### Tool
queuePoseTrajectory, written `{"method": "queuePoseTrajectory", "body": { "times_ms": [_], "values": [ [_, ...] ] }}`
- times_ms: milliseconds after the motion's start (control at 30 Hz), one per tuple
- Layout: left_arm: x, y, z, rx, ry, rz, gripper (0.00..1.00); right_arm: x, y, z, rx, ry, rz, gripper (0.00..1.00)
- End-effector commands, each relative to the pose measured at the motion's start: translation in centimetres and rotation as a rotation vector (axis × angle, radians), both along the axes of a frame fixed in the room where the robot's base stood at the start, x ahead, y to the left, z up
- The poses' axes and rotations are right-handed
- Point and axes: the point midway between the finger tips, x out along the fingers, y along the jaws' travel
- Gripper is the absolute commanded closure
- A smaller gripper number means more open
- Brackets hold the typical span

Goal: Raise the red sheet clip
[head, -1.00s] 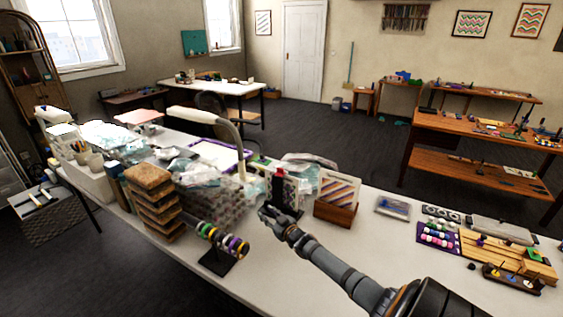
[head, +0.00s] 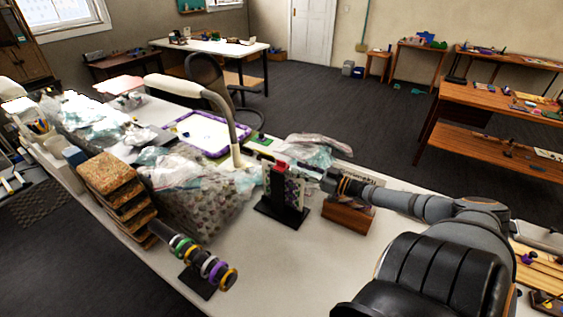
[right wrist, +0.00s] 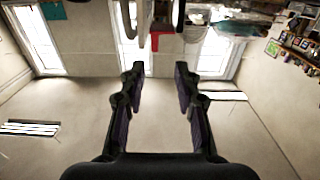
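The red sheet clip (head: 277,183) is on a dark upright stand (head: 282,214) that holds a patterned sheet (head: 294,190), on the white table. A red part, which looks like the clip, shows in the right wrist view (right wrist: 165,41), beyond my fingertips. My right gripper (head: 312,171) comes in from the right, beside the top of the stand. Its two fingers are apart with nothing between them in the right wrist view (right wrist: 159,75). In the head view the fingertips are small and I cannot tell whether they touch the stand. My left gripper is not in view.
A wooden block (head: 347,215) with a sheet stands right of the stand, under my right arm. A ring holder (head: 198,262), stacked cork blocks (head: 120,195) and plastic-wrapped goods (head: 190,185) are to the left. A lamp (head: 200,95) arches behind. The table front is clear.

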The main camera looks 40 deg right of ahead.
Motion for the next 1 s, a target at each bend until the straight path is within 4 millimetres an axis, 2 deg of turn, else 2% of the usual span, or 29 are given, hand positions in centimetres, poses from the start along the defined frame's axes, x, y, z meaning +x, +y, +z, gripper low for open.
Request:
{"method": "queuePoseTrajectory", "body": {
  "times_ms": [33,167,300,467,767,833,1000],
  "values": [
    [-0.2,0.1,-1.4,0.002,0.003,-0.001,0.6,1.2,0.3,-0.5,0.001,-0.008,0.0,0.68],
    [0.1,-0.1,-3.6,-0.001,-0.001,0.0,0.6,4.0,1.2,-0.7,0.001,-0.009,0.0,0.68],
    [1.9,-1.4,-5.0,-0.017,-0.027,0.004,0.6,6.5,1.8,-0.5,0.0,-0.005,-0.001,0.68],
    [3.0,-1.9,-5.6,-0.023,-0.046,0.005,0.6,7.8,2.2,-0.2,0.001,-0.003,-0.001,0.68],
    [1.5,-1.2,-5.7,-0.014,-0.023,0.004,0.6,8.1,2.3,0.0,-0.001,0.0,-0.002,0.68],
    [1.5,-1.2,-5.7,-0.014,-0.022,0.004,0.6,8.1,2.3,0.0,-0.001,0.0,-0.002,0.73],
    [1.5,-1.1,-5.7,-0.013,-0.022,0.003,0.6,8.1,2.3,0.0,-0.001,0.0,-0.002,0.96]
  ]
}}
